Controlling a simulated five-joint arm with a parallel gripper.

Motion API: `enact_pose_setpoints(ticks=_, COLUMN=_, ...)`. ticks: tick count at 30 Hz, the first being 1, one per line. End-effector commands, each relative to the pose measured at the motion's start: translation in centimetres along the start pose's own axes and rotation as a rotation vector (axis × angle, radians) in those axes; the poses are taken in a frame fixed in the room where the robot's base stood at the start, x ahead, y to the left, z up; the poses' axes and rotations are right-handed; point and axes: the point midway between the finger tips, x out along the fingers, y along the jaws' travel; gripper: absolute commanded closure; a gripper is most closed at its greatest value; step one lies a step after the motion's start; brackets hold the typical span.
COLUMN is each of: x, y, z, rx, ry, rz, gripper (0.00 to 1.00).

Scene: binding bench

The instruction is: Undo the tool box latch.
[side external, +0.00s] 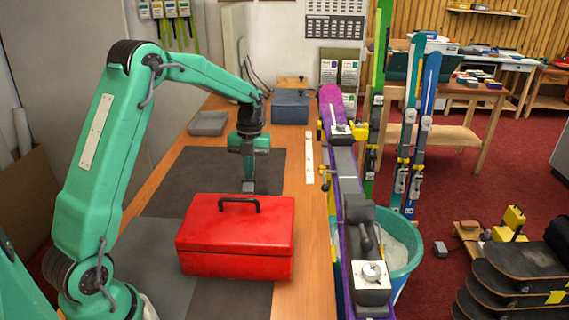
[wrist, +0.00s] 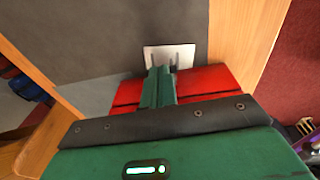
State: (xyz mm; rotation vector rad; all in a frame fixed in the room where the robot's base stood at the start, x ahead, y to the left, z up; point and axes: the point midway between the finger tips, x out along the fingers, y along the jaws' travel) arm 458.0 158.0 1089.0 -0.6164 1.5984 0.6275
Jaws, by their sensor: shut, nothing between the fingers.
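The red tool box (side external: 240,240) sits closed on the bench, its black handle (side external: 239,203) on the lid. In the side view, my gripper (side external: 249,186) points down just behind the box's far edge. In the wrist view, part of the red box (wrist: 222,80) shows behind the shut green fingers (wrist: 159,76), with nothing between them. A pale metal plate (wrist: 181,52) with dark slots, seemingly the latch, shows at the fingertips beyond the red edge. I cannot tell whether the fingers touch it. The box's far side is hidden in the side view.
A grey tray (side external: 208,123) and a blue-grey box (side external: 290,107) stand further back on the bench. A purple ski (side external: 337,128) in a vise runs along the right edge. Dark mat (side external: 205,170) lies clear left of my gripper.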

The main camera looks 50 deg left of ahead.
Motion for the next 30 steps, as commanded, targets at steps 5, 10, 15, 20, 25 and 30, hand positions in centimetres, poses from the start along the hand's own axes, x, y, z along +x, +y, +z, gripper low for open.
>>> enact_pose_setpoints(ticks=5, x=1.1, y=-0.1, z=1.6, rx=0.001, ry=0.002, rz=-0.001, gripper=1.00)
enact_pose_setpoints(ticks=10, x=1.9, y=-0.1, z=2.5, rx=0.000, ry=0.002, rz=-0.002, gripper=1.00)
enact_pose_setpoints(ticks=15, x=2.3, y=-0.1, z=3.0, rx=0.000, ry=0.002, rz=-0.002, gripper=1.00)
enact_pose_setpoints(ticks=20, x=2.5, y=-0.1, z=3.1, rx=0.000, ry=0.002, rz=-0.002, gripper=1.00)
enact_pose_setpoints(ticks=25, x=2.5, y=-0.1, z=3.1, rx=0.001, ry=0.001, rz=-0.002, gripper=1.00)
enact_pose_setpoints(ticks=30, x=2.5, y=-0.1, z=3.1, rx=0.001, ry=0.001, rz=-0.002, gripper=1.00)
